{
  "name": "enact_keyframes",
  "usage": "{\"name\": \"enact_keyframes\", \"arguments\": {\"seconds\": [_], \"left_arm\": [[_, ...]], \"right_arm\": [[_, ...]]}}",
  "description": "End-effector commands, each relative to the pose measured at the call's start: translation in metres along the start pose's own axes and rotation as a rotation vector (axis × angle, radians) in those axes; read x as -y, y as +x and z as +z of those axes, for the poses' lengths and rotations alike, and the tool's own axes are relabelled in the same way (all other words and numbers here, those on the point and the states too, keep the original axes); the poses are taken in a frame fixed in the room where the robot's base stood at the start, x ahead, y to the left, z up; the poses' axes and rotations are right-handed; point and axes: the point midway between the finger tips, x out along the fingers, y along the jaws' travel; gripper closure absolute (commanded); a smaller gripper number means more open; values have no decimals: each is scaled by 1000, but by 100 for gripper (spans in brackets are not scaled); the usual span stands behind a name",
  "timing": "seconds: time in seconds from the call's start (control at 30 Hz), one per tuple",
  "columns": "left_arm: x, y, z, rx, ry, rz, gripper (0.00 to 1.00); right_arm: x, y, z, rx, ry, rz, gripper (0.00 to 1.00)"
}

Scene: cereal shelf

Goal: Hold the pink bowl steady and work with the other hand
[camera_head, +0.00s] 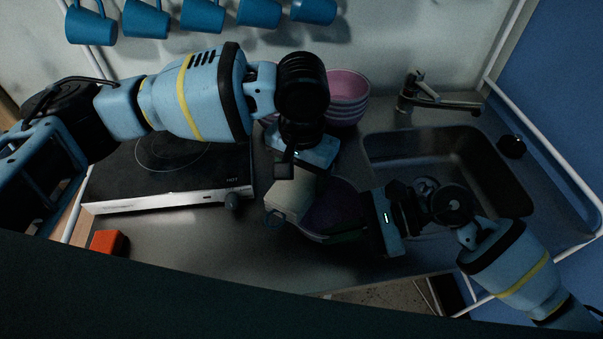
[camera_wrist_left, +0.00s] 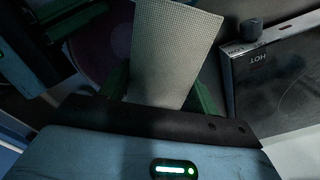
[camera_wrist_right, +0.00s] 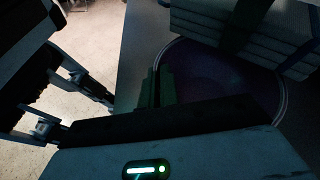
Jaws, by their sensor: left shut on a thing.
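The pink bowl (camera_head: 335,207), dark purple in this light, sits on the steel counter between the cooktop and the sink. My right gripper (camera_head: 352,236) is at its front right rim. In the right wrist view its fingers (camera_wrist_right: 160,88) are close together with the bowl's rim (camera_wrist_right: 277,95) running between them. My left gripper (camera_head: 298,178) is shut on a pale textured block (camera_head: 289,196), held over the bowl's left side. The block fills the space between its fingers in the left wrist view (camera_wrist_left: 172,55). Whether the block touches the bowl is hidden.
A black cooktop (camera_head: 175,175) is on the left, with a red-orange block (camera_head: 109,242) in front. Stacked pink bowls (camera_head: 347,95) stand behind my left gripper. A sink (camera_head: 470,165) with a faucet (camera_head: 440,98) is on the right. Several blue mugs (camera_head: 203,16) hang above.

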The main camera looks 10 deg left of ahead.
Motion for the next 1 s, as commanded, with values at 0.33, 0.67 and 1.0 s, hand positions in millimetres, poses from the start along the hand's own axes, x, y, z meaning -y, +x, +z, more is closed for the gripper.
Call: {"name": "enact_keyframes", "arguments": {"seconds": [0.33,0.67,1.0], "left_arm": [[0,8,0,2,0,1,62],[0,10,-3,2,0,1,62],[0,11,-20,3,-1,1,62]], "right_arm": [[-2,1,-7,-9,11,4,100],[-2,1,-7,-9,11,4,100],[-2,1,-7,-9,11,5,100]]}}
